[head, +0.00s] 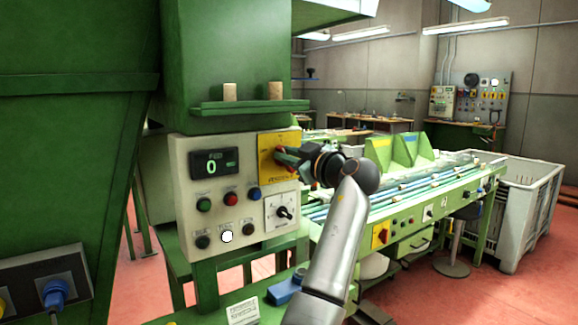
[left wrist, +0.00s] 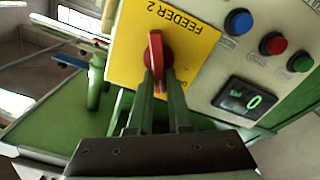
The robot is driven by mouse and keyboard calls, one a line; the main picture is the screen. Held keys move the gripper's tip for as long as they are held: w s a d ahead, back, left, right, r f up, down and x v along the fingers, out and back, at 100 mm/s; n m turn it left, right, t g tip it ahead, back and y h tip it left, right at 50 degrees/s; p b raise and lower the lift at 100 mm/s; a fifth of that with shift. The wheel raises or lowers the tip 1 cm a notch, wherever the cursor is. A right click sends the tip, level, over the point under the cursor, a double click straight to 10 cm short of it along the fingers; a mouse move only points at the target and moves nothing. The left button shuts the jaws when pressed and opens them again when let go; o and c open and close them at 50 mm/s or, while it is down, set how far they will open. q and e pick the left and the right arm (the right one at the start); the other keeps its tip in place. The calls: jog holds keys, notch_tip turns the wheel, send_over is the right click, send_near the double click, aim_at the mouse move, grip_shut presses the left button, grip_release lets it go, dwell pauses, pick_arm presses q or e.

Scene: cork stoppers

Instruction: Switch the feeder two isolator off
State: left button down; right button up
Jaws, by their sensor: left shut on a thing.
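The feeder two isolator is a red handle (left wrist: 155,54) on a yellow plate (left wrist: 125,70) marked FEEDER 2. In the head view the yellow plate (head: 268,170) is at the control panel's top right, and my gripper partly covers the handle there. My left gripper (head: 284,157) reaches it from the right. In the left wrist view its two fingers (left wrist: 159,82) are shut on the red handle, one on each side. That view is roughly upside down; the handle stands nearly upright in it. I cannot read its on or off marks. My right gripper is not in view.
The grey panel (head: 181,161) also has a display (head: 212,165) reading 0, green, red and blue buttons, a rotary selector (head: 284,212) and a lit white lamp (head: 227,237). Two corks (head: 230,92) (head: 275,91) stand on the green ledge (head: 250,107) above. A conveyor line lies to the right.

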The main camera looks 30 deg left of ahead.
pick_arm(q)
jog(key=shift+s+a+f+n+b, duration=0.25)
jog(key=shift+n+b, duration=0.6)
jog(key=shift+n, duration=1.2)
jog(key=shift+s+d+f+n+b, duration=0.15)
jog(key=shift+f+n+b, duration=0.45)
jog(key=shift+n, duration=1.4)
jog(key=shift+s+a+f+n+b, duration=0.1)
jog(key=shift+n+b, duration=0.95)
jog(key=shift+n, duration=1)
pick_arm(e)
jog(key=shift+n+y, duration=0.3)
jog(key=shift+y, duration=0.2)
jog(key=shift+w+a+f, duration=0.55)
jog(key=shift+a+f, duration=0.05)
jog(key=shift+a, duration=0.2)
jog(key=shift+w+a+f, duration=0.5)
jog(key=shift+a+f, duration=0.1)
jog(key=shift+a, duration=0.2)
pick_arm(q)
jog(key=c, duration=0.8)
grip_release()
jog(key=shift+r, duration=0.1)
jog(key=shift+c, duration=0.2)
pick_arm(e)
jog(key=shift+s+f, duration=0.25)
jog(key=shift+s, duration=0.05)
